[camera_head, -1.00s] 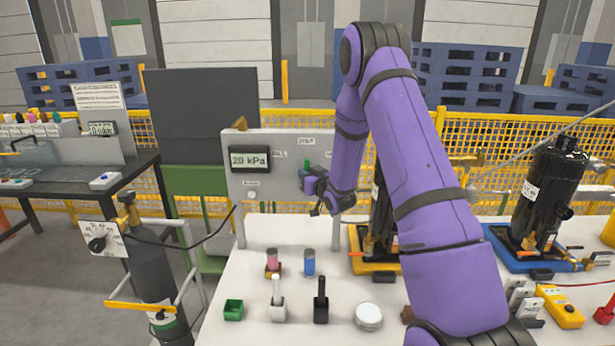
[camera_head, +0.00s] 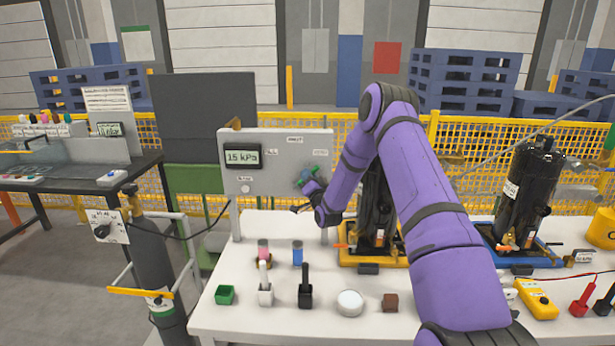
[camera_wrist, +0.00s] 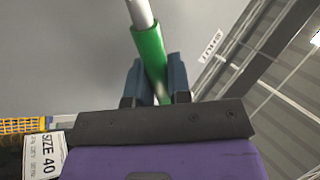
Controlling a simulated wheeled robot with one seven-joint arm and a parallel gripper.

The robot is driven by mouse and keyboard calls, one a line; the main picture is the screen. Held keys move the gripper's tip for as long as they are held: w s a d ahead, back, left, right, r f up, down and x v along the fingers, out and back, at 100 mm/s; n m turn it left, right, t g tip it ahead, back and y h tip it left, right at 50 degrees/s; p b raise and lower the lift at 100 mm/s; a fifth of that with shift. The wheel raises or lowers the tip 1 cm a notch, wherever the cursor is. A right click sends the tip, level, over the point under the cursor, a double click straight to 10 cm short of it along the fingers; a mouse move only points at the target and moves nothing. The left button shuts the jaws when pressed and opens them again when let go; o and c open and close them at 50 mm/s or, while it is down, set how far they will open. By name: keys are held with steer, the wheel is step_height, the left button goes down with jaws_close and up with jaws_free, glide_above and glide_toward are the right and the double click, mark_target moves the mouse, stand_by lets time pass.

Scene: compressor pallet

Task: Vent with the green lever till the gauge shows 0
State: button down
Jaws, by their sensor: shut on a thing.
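The grey panel (camera_head: 283,148) stands at the back left of the white table. Its gauge (camera_head: 242,156) reads 15 kPa. The green lever (camera_head: 306,174) is on the panel's right side, partly hidden by my gripper. In the wrist view the green lever (camera_wrist: 150,52) has a green sleeve on a light metal rod and sits between my two dark fingers. My gripper (camera_wrist: 158,85) is shut on the green sleeve. In the head view my gripper (camera_head: 310,187) is at the panel's front, small and partly hidden by my arm.
Below the panel stand a pink vial (camera_head: 263,249), a blue vial (camera_head: 297,253), a green box (camera_head: 225,294), a white round tin (camera_head: 350,303) and a brown block (camera_head: 390,302). A black compressor (camera_head: 528,190) stands on a blue tray at right. Another is partly behind my arm.

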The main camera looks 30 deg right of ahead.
steer(key=shift+s+d+f+m+h, duration=0.2)
steer(key=shift+f+m+h, duration=0.15)
steer(key=shift+m+h, duration=0.35)
steer(key=c, duration=1.1)
jaws_free()
steer(key=v, duration=1)
steer(key=shift+s+f, duration=0.25)
steer(key=shift+s, duration=0.1)
